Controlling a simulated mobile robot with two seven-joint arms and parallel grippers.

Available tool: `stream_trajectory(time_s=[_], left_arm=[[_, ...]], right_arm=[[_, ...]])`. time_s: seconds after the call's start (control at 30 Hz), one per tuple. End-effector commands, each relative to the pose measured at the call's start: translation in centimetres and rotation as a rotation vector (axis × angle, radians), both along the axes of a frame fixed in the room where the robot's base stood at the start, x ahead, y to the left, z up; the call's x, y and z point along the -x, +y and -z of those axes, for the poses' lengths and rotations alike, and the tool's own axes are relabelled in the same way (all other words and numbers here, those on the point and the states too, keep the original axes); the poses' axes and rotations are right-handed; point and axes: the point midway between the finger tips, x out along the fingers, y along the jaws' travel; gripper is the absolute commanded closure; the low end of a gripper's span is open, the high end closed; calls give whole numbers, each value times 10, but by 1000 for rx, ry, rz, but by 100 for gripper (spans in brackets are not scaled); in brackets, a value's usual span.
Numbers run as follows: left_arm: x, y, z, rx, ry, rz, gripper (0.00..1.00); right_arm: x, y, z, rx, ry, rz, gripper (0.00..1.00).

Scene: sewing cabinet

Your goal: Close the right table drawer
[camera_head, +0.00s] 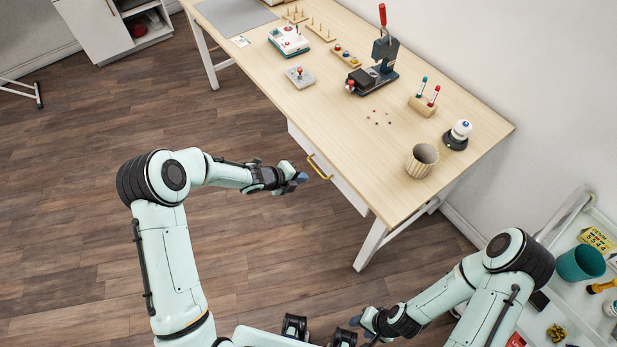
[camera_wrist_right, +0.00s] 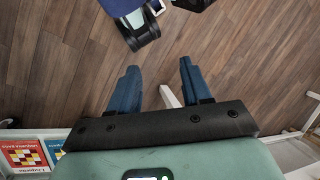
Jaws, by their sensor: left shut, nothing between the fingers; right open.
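The white table drawer (camera_head: 341,181) sits under the front edge of the wooden table (camera_head: 385,200), with a yellow handle (camera_head: 319,167) on its front. From this angle I cannot tell exactly how far it stands out. My left gripper (camera_head: 301,177) is shut and empty, just left of the handle at about its height; I cannot tell whether it touches. My right gripper (camera_head: 357,321) is low at the bottom of the head view, away from the drawer. In the right wrist view its two blue fingers (camera_wrist_right: 157,90) are apart with nothing between them.
On the table stand a ribbed cup (camera_head: 422,160), a press with a red lever (camera_head: 376,70) and a marker holder (camera_head: 424,104). A white shelf cart with a teal pot (camera_head: 581,263) is at right, near my right arm. The floor in front of the table is clear.

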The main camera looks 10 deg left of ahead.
Motion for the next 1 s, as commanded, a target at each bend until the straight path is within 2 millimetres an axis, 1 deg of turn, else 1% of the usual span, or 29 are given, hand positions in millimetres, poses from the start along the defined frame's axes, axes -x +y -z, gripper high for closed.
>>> stream_trajectory(time_s=[0.07, 0.17, 0.27, 0.37, 0.4, 0.47, 0.5, 0.57, 0.6, 0.7, 0.8, 0.83, 0.9, 1.0], left_arm=[[5, 6, -7, -2, 0, -1, 100], [10, 7, -9, 1, 0, 1, 100], [20, 5, -1, 13, -6, 5, 100], [34, -1, 13, 42, -29, 13, 100], [39, -4, 17, 58, -44, 16, 100], [47, -10, 22, 85, -73, 20, 100], [51, -13, 24, 104, -96, 23, 100], [58, -18, 28, 132, -128, 24, 100], [61, -21, 30, 151, -152, 24, 100], [69, -27, 37, 196, -208, 20, 100], [75, -32, 43, 234, -259, 14, 100], [76, -33, 44, 244, -273, 13, 100], [78, -34, 45, 263, -299, 9, 100], [81, -35, 45, 279, -325, 2, 100]], right_arm=[[-1, 0, -2, -1, -2, 0, 52], [-1, 0, 0, 1, -2, 1, 52], [2, -2, 16, 7, -10, 7, 52], [1, -7, 48, 22, -37, 21, 52], [-2, -10, 63, 30, -54, 30, 52], [-9, -15, 86, 45, -85, 43, 52], [-15, -18, 101, 54, -106, 52, 52], [-25, -23, 122, 70, -141, 65, 52], [-32, -27, 135, 80, -162, 74, 52], [-51, -35, 169, 103, -212, 94, 52], [-68, -43, 198, 123, -256, 111, 52], [-72, -45, 204, 128, -267, 115, 52], [-81, -49, 216, 139, -290, 124, 52], [-89, -52, 225, 148, -308, 132, 52]])
